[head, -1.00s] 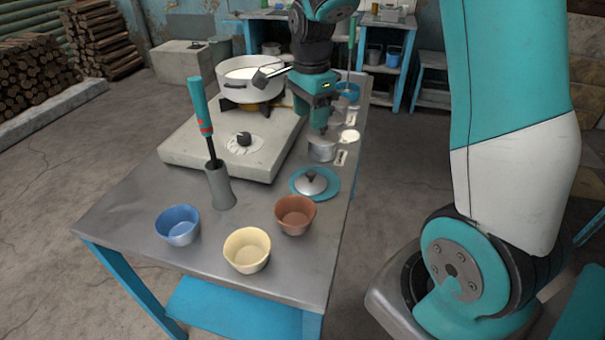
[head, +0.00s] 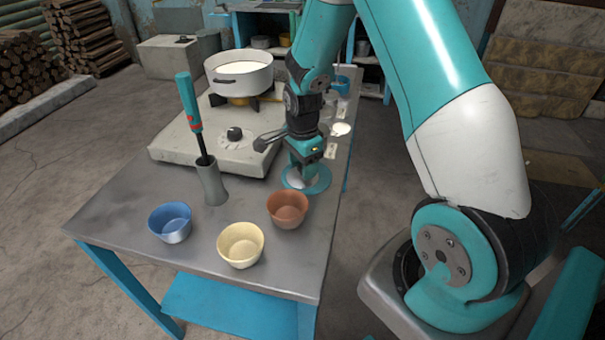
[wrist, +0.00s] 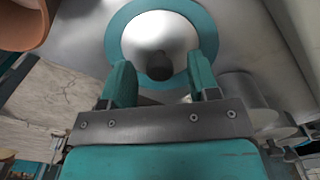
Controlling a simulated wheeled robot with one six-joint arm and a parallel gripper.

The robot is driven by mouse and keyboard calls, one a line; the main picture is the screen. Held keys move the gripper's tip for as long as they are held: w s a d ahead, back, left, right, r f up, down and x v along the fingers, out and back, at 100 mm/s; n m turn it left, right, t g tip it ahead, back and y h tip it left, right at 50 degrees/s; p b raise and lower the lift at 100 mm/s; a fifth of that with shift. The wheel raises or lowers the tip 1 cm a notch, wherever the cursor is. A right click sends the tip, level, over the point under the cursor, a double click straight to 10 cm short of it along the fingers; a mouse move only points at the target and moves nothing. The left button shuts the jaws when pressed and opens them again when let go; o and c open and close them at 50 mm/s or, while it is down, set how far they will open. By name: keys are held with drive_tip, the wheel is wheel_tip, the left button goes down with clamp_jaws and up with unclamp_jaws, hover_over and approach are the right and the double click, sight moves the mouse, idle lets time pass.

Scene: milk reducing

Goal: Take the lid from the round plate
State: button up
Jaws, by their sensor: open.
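The lid (wrist: 143,33) is a silver dome with a dark round knob. It lies on the teal round plate (wrist: 117,50) on the metal table. In the head view the plate (head: 320,183) shows around my gripper, and the lid (head: 296,181) is mostly hidden behind it. My gripper (wrist: 160,72) is open and points down over the lid. In the wrist view its two teal fingers stand on either side of the knob, with gaps left and right. I cannot tell whether the fingers reach down to the knob's height.
A brown bowl (head: 287,208) stands close in front of the plate. A yellow bowl (head: 240,244) and a blue bowl (head: 170,221) stand further left. A grey holder (head: 211,184) carries a teal-handled tool. A white pot (head: 239,73) sits on the stove behind.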

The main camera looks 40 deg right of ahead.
drive_tip(key=shift+f, duration=0.4)
drive_tip(key=shift+c, duration=0.4)
drive_tip(key=c, duration=0.9)
